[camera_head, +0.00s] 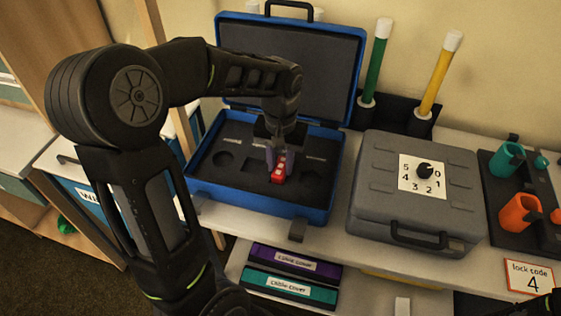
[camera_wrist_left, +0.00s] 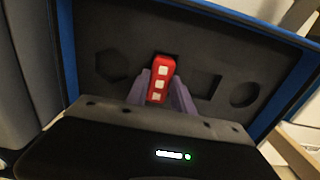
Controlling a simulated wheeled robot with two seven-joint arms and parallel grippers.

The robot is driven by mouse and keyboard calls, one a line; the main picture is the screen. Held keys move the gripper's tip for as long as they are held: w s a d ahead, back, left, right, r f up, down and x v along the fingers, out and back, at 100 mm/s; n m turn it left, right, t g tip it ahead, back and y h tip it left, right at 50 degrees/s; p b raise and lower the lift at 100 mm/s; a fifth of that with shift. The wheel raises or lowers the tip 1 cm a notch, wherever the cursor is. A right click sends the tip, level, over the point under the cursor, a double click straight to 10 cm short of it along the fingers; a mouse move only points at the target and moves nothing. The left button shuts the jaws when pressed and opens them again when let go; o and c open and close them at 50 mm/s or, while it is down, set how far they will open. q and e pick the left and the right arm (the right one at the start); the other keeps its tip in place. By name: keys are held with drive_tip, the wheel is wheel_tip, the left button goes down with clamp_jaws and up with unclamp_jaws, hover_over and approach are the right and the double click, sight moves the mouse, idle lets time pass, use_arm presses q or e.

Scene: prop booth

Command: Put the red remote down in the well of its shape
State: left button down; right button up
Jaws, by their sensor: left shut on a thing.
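The red remote (camera_head: 279,170) with pale buttons is between the fingers of my left gripper (camera_head: 275,160), inside the open blue case. It also shows in the left wrist view (camera_wrist_left: 160,80), held between the two fingers (camera_wrist_left: 160,92). My left gripper is shut on it. The blue case (camera_head: 262,209) has a dark foam insert (camera_head: 228,184) with several shaped wells. A hexagonal well (camera_wrist_left: 112,65), a squarish well (camera_wrist_left: 206,88) and a round well (camera_wrist_left: 244,95) show in the wrist view. The remote overlaps a dark recess; how deep it sits I cannot tell.
A grey case (camera_head: 415,195) with a number dial stands to the right. Green (camera_head: 376,62) and yellow (camera_head: 440,75) tubes stand behind it. Teal (camera_head: 507,160) and orange (camera_head: 520,213) cups are at the far right. The blue case's lid (camera_head: 290,65) stands open behind my gripper.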

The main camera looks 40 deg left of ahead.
sight(280, 166)
use_arm(q)
drive_tip(key=c, duration=1.1)
unclamp_jaws()
wheel_tip(280, 166, up, 13)
drive_tip(key=shift+f+p, duration=0.2)
drive_tip(key=shift+p, duration=0.25)
